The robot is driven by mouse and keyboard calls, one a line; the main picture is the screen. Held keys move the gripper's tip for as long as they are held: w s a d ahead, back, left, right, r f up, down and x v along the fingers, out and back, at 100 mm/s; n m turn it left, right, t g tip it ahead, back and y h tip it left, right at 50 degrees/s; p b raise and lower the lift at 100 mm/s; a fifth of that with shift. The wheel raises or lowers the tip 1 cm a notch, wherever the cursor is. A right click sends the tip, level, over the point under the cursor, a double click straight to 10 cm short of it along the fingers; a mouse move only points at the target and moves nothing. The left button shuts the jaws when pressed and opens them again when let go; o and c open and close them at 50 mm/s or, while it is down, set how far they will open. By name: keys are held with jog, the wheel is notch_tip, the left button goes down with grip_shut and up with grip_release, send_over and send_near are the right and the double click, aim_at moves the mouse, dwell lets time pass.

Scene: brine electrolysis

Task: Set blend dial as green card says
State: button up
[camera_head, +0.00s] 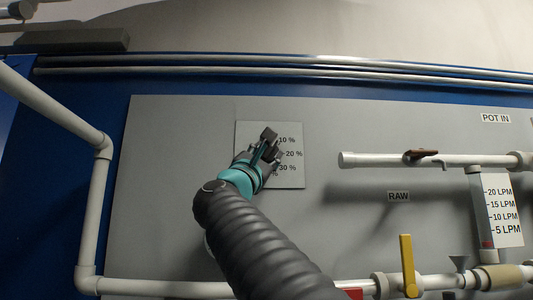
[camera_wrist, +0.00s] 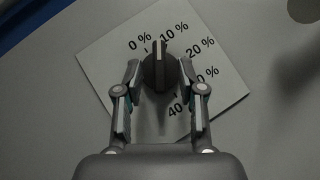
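The blend dial is a dark round knob with a raised bar (camera_wrist: 158,68), seen in the wrist view on a white scale plate (camera_wrist: 103,58). The plate's marks run clockwise from 0 % to 40 %, with the 30 % label partly covered. The bar stands upright in the picture, its upper end between the 0 % and 10 % labels, closer to 10 %. My gripper (camera_wrist: 159,75) is open, one finger on each side of the knob, with gaps to the bar. In the head view, my gripper (camera_head: 268,150) hides much of the plate (camera_head: 290,178). No green card is in view.
A grey wall panel (camera_head: 175,190) carries the plate. A white pipe (camera_head: 96,215) runs down the left. The panel left of the plate is bare.

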grip_shut()
jog(key=shift+f+n+b, duration=0.15)
jog(key=shift+n+b, duration=0.15)
jog(key=shift+b, duration=0.05)
jog(key=shift+d+f+n+t+y+b, duration=0.1)
jog(key=shift+d+n+t+y+b, duration=0.05)
jog(key=shift+n+t+y+b, duration=0.6)
jog(key=n+t+y+b, duration=0.1)
jog(key=n+y, duration=0.1)
jog(key=shift+d+f+n+b, duration=0.1)
jog(key=shift+n+b, duration=0.25)
jog(key=n+t+y+b, duration=0.1)
jog(key=n+y+b, duration=0.1)
jog(key=n+y, duration=0.2)
jog(key=shift+d+n, duration=0.15)
jog(key=shift+n, duration=0.15)
jog(key=shift+d+n+t+y+b, duration=0.1)
jog(key=shift+n+t+y+b, duration=0.45)
jog(key=shift+n+y, duration=1.4)
jog(key=shift+r+n+y, duration=0.25)
jog(key=shift+n+y, duration=0.05)
jog(key=shift+n, duration=0.15)
